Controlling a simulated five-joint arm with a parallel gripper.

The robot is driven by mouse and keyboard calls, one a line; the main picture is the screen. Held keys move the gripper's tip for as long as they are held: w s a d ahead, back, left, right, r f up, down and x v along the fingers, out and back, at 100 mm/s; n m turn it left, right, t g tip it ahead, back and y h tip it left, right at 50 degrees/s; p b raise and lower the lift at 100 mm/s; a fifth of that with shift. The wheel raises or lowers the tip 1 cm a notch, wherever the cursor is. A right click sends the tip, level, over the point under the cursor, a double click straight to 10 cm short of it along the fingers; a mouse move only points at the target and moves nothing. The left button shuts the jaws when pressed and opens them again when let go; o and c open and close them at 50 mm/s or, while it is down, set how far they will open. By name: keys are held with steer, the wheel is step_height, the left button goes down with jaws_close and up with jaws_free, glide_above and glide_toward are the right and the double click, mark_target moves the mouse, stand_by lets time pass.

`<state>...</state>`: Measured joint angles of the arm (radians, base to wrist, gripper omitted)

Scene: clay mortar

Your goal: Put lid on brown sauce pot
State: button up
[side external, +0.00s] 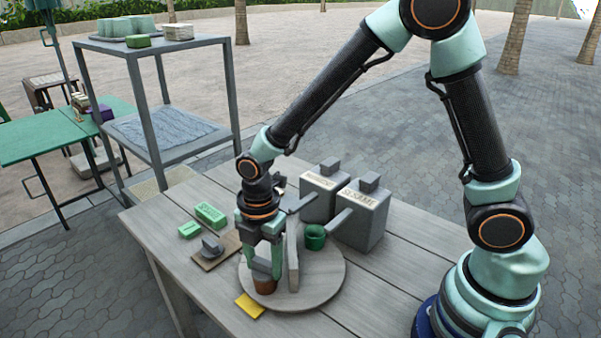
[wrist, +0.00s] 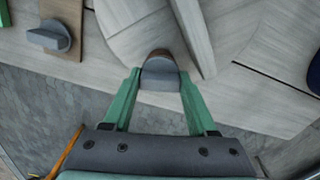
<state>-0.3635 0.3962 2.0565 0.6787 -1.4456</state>
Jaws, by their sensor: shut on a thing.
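The brown sauce pot (side external: 265,287) stands near the front left of a round wooden board (side external: 325,280). My gripper (side external: 262,262) is directly above it, pointing down, and is shut on a grey lid (wrist: 160,74). In the wrist view the lid is between the tips of my green fingers (wrist: 160,88) and covers most of the pot, whose brown rim (wrist: 158,53) shows just beyond it. I cannot tell whether the lid touches the pot. A second grey lid (side external: 212,246) lies on a small brown board (side external: 216,258) to the left.
An upright pale panel (side external: 293,258) stands close to the right of my gripper. A green pot (side external: 315,237) is behind it, near two grey labelled boxes (side external: 360,222) (side external: 318,196). Green blocks (side external: 210,215) lie at the back left, and a yellow piece (side external: 250,306) at the front.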

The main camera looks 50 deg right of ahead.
stand_by(0.3)
steer(key=o, duration=1.5)
steer(key=shift+r, duration=3.45)
step_height(320, 180, up, 5)
